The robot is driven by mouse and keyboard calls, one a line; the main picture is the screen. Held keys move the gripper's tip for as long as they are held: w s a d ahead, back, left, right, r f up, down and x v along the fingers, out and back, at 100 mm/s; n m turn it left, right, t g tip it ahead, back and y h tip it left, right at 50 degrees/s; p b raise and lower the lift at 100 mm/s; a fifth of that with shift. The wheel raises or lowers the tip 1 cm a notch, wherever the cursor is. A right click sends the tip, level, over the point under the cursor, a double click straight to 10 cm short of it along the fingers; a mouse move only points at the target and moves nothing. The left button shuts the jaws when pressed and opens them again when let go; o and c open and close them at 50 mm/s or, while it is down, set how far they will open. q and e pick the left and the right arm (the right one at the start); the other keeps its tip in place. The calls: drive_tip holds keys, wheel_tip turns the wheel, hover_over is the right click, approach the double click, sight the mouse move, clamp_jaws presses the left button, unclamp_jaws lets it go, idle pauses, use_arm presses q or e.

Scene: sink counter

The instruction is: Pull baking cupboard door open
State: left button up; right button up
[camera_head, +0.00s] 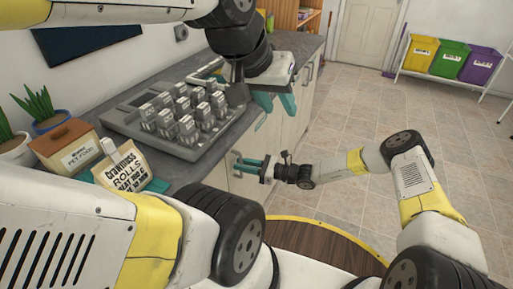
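White cupboard doors (219,177) line the front of the counter and look closed. No label shows which one is the baking cupboard. My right gripper (246,165) is low at the cupboard front, its teal fingers pointing left at a door beside a pale upright handle (236,156). Its fingers look apart; I cannot tell whether they touch the handle. My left gripper (274,103) hangs over the counter's front edge, further back, with its two teal fingers apart and nothing between them. My arm hides some of the nearer cupboard front.
Yellow, green and purple bins (452,58) stand far right. The tiled floor (350,110) is clear.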

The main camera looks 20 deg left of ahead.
drive_tip(key=shift+a, duration=0.25)
drive_tip(key=shift+c, duration=0.4)
clamp_jaws()
drive_tip(key=shift+d, duration=0.1)
idle(0.8)
